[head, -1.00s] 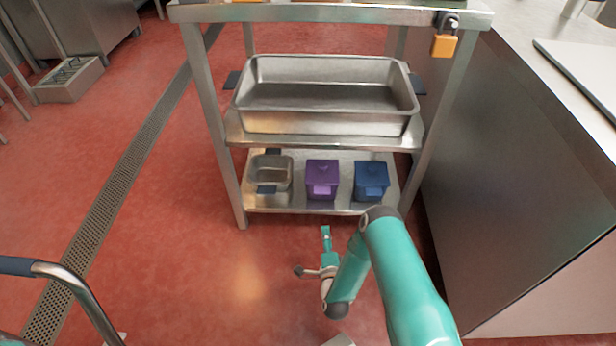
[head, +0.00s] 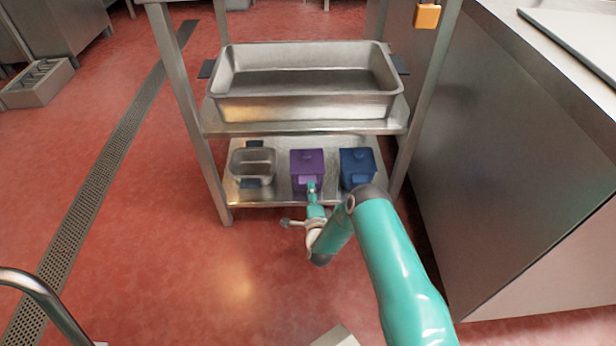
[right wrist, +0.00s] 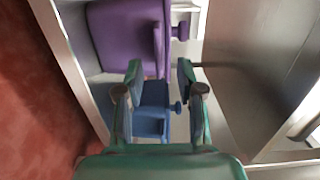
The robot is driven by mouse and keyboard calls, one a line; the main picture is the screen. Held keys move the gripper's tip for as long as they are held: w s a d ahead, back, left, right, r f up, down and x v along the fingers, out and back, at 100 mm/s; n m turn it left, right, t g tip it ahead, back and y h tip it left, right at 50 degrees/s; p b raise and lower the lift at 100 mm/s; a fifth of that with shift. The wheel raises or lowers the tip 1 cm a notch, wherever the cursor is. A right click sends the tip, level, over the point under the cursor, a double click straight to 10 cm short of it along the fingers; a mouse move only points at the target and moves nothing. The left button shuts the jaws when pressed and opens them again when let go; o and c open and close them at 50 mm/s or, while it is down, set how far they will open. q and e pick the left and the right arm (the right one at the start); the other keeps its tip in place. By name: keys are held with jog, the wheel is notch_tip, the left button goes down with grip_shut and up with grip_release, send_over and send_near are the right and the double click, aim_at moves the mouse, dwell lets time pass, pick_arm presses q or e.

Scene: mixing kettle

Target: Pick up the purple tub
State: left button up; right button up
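The purple tub (head: 307,160) stands upright on the lower shelf of the steel rack, between a steel pan and a blue tub. It has a lid with a knob and a lighter purple part on its front. My right gripper (head: 312,187) is at the tub's front and hides part of it. In the right wrist view the purple tub (right wrist: 122,35) is at the upper left, just beyond the fingertips. The right gripper's fingers (right wrist: 160,70) are apart, with no object clearly gripped. I cannot tell whether they touch the tub. My left gripper is not in view.
The blue tub (head: 357,167) stands close on the right, the small steel pan (head: 253,164) on the left. A large steel pan (head: 305,105) sits on the shelf above. Rack legs flank the lower shelf (head: 275,197). A steel counter (head: 500,150) stands at right.

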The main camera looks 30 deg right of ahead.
jog(key=x, duration=0.1)
jog(key=b+x, duration=0.2)
jog(key=shift+w+f, duration=0.3)
jog(key=shift+w, duration=0.05)
jog(key=shift+w+d+r, duration=0.15)
jog(key=shift+w, duration=0.2)
grip_shut()
jog(key=shift+s, duration=0.1)
